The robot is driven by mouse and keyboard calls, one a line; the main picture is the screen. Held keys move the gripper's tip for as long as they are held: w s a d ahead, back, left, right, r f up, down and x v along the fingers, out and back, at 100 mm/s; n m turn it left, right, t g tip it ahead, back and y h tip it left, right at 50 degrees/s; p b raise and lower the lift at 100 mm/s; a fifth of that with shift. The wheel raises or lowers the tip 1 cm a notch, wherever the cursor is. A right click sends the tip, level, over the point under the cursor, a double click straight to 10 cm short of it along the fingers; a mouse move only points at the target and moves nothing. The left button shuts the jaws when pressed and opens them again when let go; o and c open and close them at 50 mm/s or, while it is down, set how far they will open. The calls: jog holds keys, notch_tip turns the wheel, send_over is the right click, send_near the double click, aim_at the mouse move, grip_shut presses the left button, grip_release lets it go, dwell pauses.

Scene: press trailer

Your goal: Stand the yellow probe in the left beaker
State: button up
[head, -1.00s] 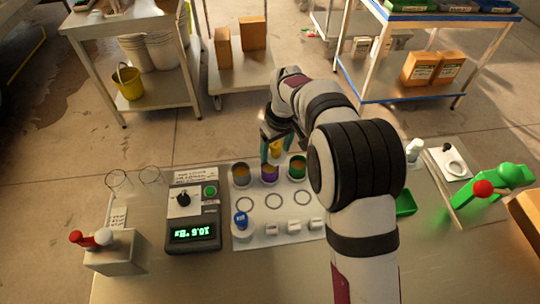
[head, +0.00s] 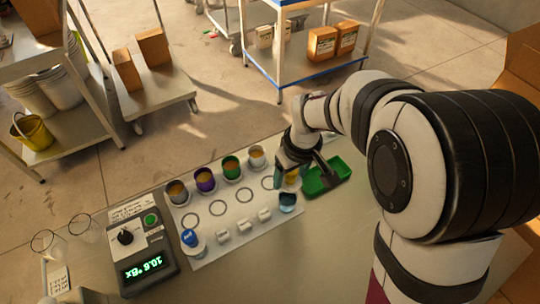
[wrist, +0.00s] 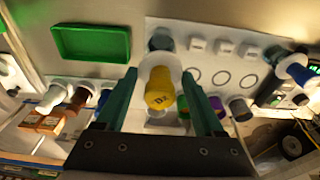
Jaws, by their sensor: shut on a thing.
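My gripper (head: 295,172) is shut on the yellow probe (wrist: 160,88), whose labelled yellow handle sits between the two teal fingers in the wrist view. In the head view a little of the yellow probe (head: 292,178) shows below the gripper. It is above or just behind a cup of dark blue liquid (head: 288,203), which also shows in the wrist view (wrist: 160,40). The probe's lower end is hidden. Two clear glass beakers stand at the far left in the head view: the left beaker (head: 42,241) and the right one (head: 80,225). My gripper is far from both.
A white mat (head: 225,222) carries several colour-banded cups (head: 205,181), white blocks and a blue-topped piece (head: 190,238). The meter (head: 143,255) stands between mat and beakers. A green tray (head: 326,176) lies right of my gripper.

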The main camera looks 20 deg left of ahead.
aim_at(294, 174)
jog(key=shift+f, duration=2.7)
jog(key=shift+f, duration=0.6)
jog(key=o, duration=1.3)
jog(key=shift+s+d+r, duration=0.2)
jog(key=shift+r, duration=1.65)
jog(key=shift+s+d+r, duration=0.2)
jog(key=shift+r, duration=1.6)
jog(key=shift+s+d+r, duration=0.2)
jog(key=shift+r, duration=1.65)
notch_tip(294, 174, up, 9)
